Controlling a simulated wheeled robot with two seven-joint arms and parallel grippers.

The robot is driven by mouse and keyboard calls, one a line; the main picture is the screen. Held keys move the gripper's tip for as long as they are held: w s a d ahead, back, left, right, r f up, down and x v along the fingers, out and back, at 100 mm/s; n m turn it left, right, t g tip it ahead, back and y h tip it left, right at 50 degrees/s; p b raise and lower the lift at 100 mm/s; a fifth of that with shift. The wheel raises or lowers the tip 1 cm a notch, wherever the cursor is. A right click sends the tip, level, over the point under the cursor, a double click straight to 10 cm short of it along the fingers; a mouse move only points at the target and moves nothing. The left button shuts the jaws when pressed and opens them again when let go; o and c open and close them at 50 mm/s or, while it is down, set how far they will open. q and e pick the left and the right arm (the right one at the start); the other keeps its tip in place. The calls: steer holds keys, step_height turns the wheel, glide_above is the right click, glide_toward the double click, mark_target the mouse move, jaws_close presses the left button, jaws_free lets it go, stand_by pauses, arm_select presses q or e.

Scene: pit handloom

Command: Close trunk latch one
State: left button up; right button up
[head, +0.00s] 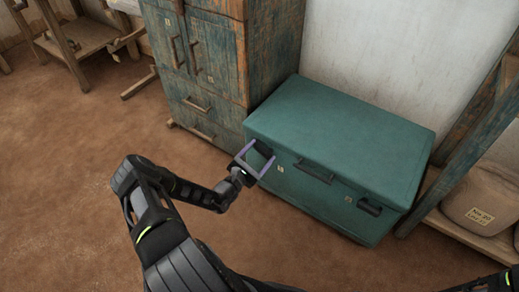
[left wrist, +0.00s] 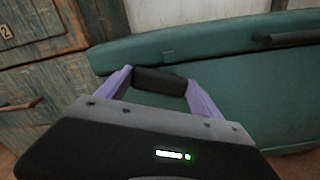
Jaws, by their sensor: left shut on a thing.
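The green trunk (head: 345,130) stands against the wall with its lid down. Trunk latch one (left wrist: 160,80) is a dark, rounded piece at the left end of the trunk's front. My left gripper (head: 263,150) is at that end, its purple fingers on either side of the latch. In the left wrist view the gripper (left wrist: 160,82) is shut on this latch, in front of the trunk's green front. The fingers partly hide the latch, and I cannot tell its exact angle. My right gripper is not in view.
A second dark latch (head: 370,207) juts from the trunk's front right. A dark carrying handle (head: 315,170) is between them. A worn blue-green cabinet (head: 210,60) stands close on the left. A shelf with a sack (head: 480,203) is at right. The brown floor in front is clear.

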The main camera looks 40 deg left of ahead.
arm_select(q)
steer(key=m+p, duration=0.2)
steer(key=r+m+p, duration=0.1)
steer(key=shift+d+m, duration=0.25)
steer(key=shift+m, duration=0.05)
steer(key=shift+d+m+p, duration=0.3)
steer(key=shift+m+p, duration=0.7)
steer(key=shift+m, duration=0.6)
steer(key=shift+d+m+p, duration=0.25)
steer(key=shift+m+p, duration=0.7)
steer(key=shift+m, duration=0.65)
steer(key=shift+d+m+p, duration=0.3)
steer(key=shift+m+p, duration=0.7)
steer(key=shift+m, duration=0.6)
steer(key=o, duration=1.4)
steer(key=shift+s, duration=0.1)
